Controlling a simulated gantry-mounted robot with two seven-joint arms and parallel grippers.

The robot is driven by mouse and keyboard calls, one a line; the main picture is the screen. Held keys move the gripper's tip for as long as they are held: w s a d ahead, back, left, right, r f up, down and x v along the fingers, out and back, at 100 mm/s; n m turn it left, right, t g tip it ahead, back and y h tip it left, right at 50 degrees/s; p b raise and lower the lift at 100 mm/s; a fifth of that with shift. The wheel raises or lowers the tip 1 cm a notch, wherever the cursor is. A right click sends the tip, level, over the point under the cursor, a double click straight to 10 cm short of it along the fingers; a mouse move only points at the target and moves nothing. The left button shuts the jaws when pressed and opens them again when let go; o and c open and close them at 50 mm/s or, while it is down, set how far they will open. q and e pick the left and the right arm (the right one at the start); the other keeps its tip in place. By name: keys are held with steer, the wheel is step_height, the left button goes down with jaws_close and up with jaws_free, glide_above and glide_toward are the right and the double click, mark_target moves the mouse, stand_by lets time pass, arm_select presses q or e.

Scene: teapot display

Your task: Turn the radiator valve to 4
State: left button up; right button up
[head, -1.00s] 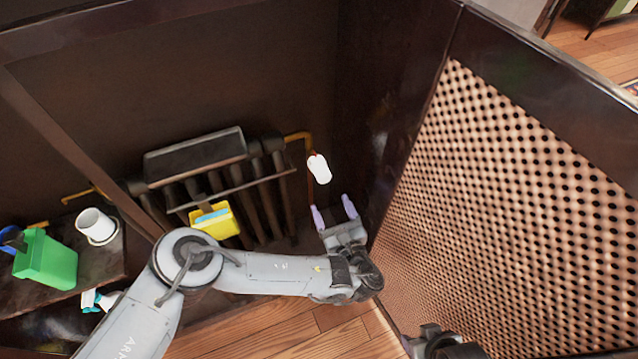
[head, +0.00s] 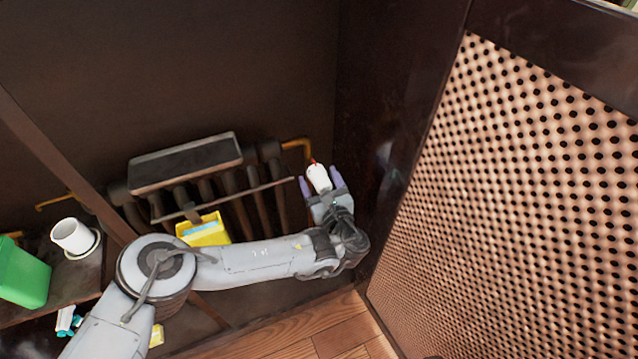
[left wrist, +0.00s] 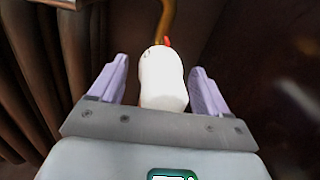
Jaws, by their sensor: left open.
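The white radiator valve knob (head: 318,178) sits at the end of a brass pipe, right of the dark radiator (head: 240,200). A small red mark shows at its far end. In the left wrist view the knob (left wrist: 162,80) stands between the two purple fingers, with a gap on each side. My left gripper (head: 319,184) is open around the knob and not closed on it. The number on the knob cannot be read. My right gripper does not show clearly in any view now.
A perforated cabinet door (head: 530,190) stands open on the right, close to my left wrist. A yellow container (head: 205,232) hangs at the radiator's front. A white cup (head: 72,235) and a green container (head: 22,272) stand on the left shelf.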

arm_select(q)
steer(key=shift+w+a, duration=0.15)
steer(key=shift+w, duration=0.15)
steer(key=c, duration=1)
steer(key=shift+c, duration=0.2)
